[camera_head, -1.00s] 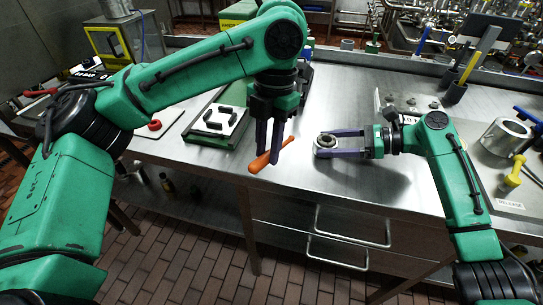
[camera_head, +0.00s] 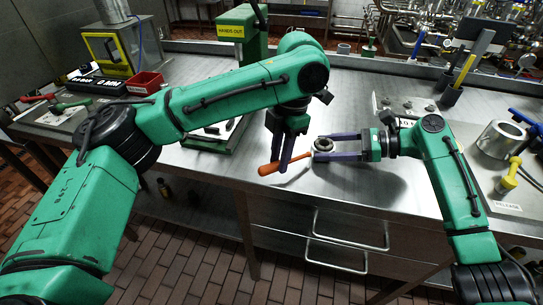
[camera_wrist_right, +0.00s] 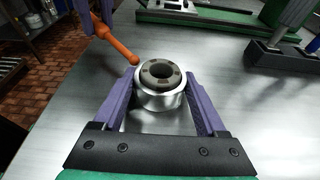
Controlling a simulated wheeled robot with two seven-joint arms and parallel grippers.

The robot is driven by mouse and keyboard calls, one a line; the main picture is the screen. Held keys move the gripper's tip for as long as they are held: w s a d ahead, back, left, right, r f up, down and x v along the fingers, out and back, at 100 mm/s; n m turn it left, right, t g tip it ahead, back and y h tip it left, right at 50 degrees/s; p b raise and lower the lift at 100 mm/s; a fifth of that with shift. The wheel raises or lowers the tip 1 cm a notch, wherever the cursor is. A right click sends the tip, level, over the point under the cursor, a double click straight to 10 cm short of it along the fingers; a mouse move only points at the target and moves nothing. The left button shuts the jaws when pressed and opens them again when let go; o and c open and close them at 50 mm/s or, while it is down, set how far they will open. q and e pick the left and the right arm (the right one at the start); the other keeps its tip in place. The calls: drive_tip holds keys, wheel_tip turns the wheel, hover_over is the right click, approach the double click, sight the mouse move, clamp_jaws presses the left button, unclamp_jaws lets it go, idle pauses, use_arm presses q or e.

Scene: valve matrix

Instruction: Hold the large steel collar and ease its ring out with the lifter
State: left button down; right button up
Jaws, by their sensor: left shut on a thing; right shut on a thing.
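The large steel collar (camera_head: 323,153) stands upright on the steel table, between the purple fingers of my right gripper (camera_head: 330,147), which are shut on it. In the right wrist view the collar (camera_wrist_right: 160,101) has a bright wall, and its dark notched ring (camera_wrist_right: 161,74) sits in the top opening. My left gripper (camera_head: 283,163) is shut on the orange-handled lifter (camera_head: 268,168). The lifter slants, its handle end to the left and its other end close to the collar's left side. In the wrist view the lifter (camera_wrist_right: 116,43) ends just beside the collar's rim; contact is unclear.
A green press (camera_head: 242,38) with a yellow sign stands behind my left arm. A red bin (camera_head: 146,83) is at the left. A large steel cylinder (camera_head: 500,138) and a yellow-handled tool (camera_head: 509,180) are at the right. The table's front edge is close below both grippers.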

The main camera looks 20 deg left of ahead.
use_arm(q)
drive_tip(key=shift+w+d, duration=0.15)
drive_tip(key=shift+w+d, duration=0.3)
idle(1.0)
drive_tip(key=shift+s+a, duration=0.7)
drive_tip(key=shift+s, duration=0.05)
drive_tip(key=shift+r, duration=0.1)
drive_tip(key=shift+s+a+r, duration=0.25)
drive_tip(key=shift+r, duration=0.75)
drive_tip(key=shift+s+a+r, duration=0.2)
drive_tip(key=shift+s+r, duration=0.05)
drive_tip(key=shift+r, duration=0.7)
drive_tip(key=shift+s+a+r, duration=0.25)
drive_tip(key=shift+r, duration=0.75)
